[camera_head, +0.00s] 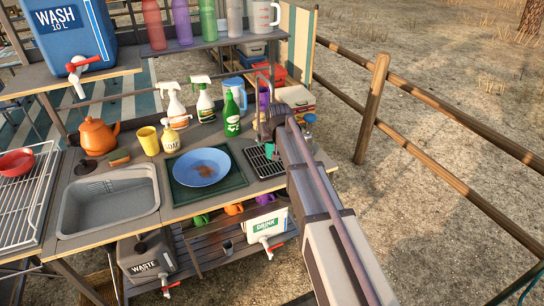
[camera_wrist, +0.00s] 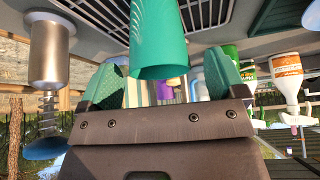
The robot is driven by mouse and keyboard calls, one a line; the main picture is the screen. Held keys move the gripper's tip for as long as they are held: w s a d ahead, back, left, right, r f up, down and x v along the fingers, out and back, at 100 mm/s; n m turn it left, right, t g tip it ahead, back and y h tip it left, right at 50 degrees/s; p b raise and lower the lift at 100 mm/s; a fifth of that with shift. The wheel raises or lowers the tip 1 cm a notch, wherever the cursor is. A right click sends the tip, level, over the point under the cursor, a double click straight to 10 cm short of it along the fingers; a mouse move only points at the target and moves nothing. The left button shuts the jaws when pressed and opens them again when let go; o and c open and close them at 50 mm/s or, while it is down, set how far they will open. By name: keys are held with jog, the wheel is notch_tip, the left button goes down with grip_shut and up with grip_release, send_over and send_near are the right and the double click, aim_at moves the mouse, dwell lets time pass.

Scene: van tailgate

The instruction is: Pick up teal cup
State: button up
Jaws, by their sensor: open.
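The teal cup (camera_wrist: 158,42) stands on a black slotted grate (camera_wrist: 205,14) in the wrist view, which shows the counter at the top of the picture. My gripper (camera_wrist: 163,82) is open, with one teal-padded finger on each side of the cup's line. The cup appears ahead of and between the fingers, without visible contact. In the head view my gripper (camera_head: 271,128) is over the right end of the counter by the grate (camera_head: 258,163). A small teal patch shows beside it there, and I cannot tell whether it is cup or finger pad.
A silver cylinder with a spring (camera_wrist: 48,52) stands left in the wrist view; a white spray bottle (camera_wrist: 287,75) is at right. A green bottle (camera_head: 232,115) stands behind the grate. A blue plate (camera_head: 202,167) lies left of it. A shelf of bottles (camera_head: 215,40) is above.

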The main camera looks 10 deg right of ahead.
jog(key=shift+x, duration=0.85)
jog(key=shift+s+r, duration=0.1)
jog(key=shift+r, duration=0.1)
jog(key=c, duration=1)
jog(key=shift+r, duration=0.15)
jog(key=shift+r+p, duration=0.7)
jog(key=shift+p, duration=0.2)
jog(key=s, duration=0.6)
jog(key=s+r+p, duration=0.1)
jog(key=s, duration=1.1)
jog(key=shift+d+r+p, duration=0.25)
jog(key=shift+r+p, duration=0.15)
